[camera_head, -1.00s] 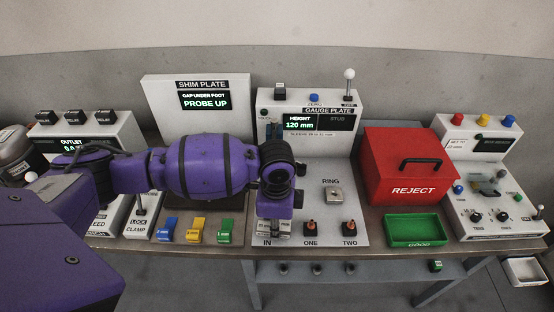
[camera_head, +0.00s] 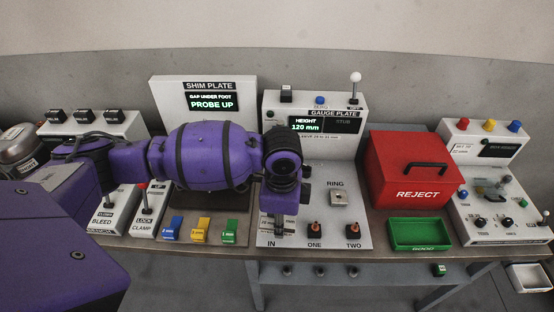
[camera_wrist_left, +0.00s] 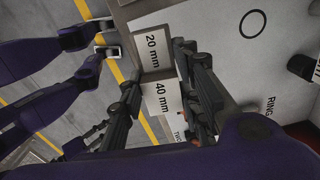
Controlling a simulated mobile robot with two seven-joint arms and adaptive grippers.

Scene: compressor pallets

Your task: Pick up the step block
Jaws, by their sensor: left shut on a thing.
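The step block (camera_wrist_left: 151,48) is pale, with steps marked 20 mm and 40 mm in the left wrist view. In the head view the step block (camera_head: 266,224) shows partly at the IN place of the gauge plate (camera_head: 301,238). My left gripper (camera_wrist_left: 160,98) has its dark fingers on either side of the block and is shut on it. In the head view my left gripper (camera_head: 279,226) points down at the plate's front, hiding part of the block. Whether the block touches the plate is unclear. My right gripper is not in view.
The gauge display (camera_head: 325,123) reads 120 mm. Knobs ONE (camera_head: 314,230) and TWO (camera_head: 353,231) stand right of the block. Blue, yellow and green shims (camera_head: 201,230) lie to its left. A red REJECT box (camera_head: 411,172) and green tray (camera_head: 420,234) are at right.

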